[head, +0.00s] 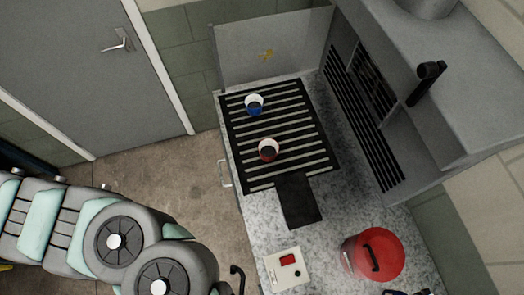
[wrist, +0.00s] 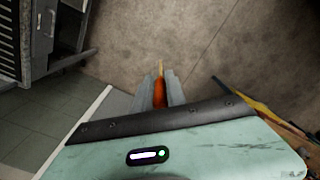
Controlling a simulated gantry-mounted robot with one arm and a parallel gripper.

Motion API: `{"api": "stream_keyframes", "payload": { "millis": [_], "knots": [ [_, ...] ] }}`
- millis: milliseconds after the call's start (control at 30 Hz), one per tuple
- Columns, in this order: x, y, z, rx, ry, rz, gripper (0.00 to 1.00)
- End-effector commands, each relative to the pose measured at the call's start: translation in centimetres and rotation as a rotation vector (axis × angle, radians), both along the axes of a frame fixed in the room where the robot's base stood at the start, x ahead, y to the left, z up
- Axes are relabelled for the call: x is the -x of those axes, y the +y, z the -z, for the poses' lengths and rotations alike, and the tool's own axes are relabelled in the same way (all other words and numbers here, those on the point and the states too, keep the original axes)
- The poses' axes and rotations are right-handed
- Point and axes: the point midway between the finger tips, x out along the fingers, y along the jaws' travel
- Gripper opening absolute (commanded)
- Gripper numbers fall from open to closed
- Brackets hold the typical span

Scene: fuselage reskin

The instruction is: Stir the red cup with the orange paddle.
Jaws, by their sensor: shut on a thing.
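The red cup (head: 268,150) stands upright on the slatted grate of the bench in the head view. It has a white rim and a dark inside. In the wrist view my gripper (wrist: 161,82) is shut on the orange paddle (wrist: 159,94), which sticks out between the two grey fingers. The paddle's far end looks thin and yellowish. Behind it is bare floor, and no cup shows in that view. My gripper and the paddle do not show in the head view.
A blue cup (head: 254,105) stands behind the red cup on the grate (head: 290,122). A dark strip (head: 298,201), a switch box (head: 287,268) and a red lidded can (head: 373,255) are on the bench. A grey hood (head: 440,90) overhangs the right side. A grey cabinet (wrist: 42,40) stands upper left in the wrist view.

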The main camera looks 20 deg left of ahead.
Motion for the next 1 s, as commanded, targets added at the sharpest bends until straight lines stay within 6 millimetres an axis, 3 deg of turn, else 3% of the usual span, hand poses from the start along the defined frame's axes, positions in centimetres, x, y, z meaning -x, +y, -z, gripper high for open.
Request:
{"api": "stream_keyframes", "payload": {
  "millis": [567, 1000],
  "knots": [
    [0.0, 0.0, -0.1, 0.000, 0.000, 0.000, 0.00],
    [0.0, 0.1, -3.2, -0.003, 0.000, 0.000, 0.00]
  ]
}}
